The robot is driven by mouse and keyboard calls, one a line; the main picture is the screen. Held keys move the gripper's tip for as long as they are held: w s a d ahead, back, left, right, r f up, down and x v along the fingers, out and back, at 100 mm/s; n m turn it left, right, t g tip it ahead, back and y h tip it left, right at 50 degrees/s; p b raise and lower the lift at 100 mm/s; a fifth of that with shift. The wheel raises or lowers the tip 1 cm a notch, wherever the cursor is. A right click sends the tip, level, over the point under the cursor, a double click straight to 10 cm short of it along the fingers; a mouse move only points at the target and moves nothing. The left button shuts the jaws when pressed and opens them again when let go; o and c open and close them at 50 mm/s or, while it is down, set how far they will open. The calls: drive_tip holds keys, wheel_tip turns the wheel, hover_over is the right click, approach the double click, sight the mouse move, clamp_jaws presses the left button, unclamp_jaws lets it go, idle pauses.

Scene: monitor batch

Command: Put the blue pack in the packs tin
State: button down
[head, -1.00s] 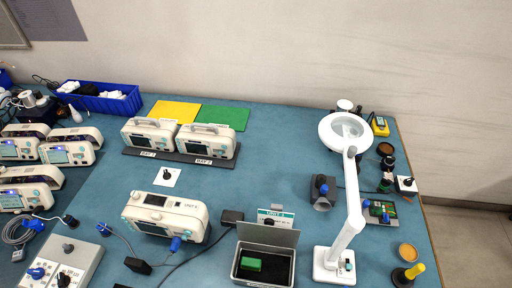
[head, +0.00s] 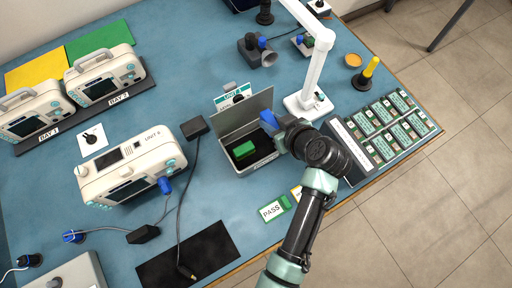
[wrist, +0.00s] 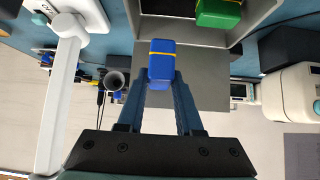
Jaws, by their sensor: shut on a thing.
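The blue pack (wrist: 161,62), with a yellow band, is held between the blue fingers of my gripper (wrist: 161,80) in the wrist view. In the head view my gripper (head: 276,126) is at the right side of the open packs tin (head: 254,167), and the blue pack there is hard to tell from the blue fingers. The grey tin has a dark inside and a raised lid. A green pack (head: 244,149) lies in it at the left; it also shows in the wrist view (wrist: 217,13). The pack's exact height over the tin cannot be told.
The white magnifier lamp (head: 308,103) stands just behind my gripper. A tray of green circuit boards (head: 380,130) is at the right. A monitor (head: 132,167) stands left of the tin, with a black adapter (head: 195,126) and cable between. A PASS card (head: 272,210) lies in front.

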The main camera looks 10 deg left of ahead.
wheel_tip(320, 180, down, 10)
drive_tip(key=shift+w+r, duration=0.1)
idle(0.4)
drive_tip(key=c, duration=0.6)
unclamp_jaws()
drive_tip(key=shift+o, duration=0.2)
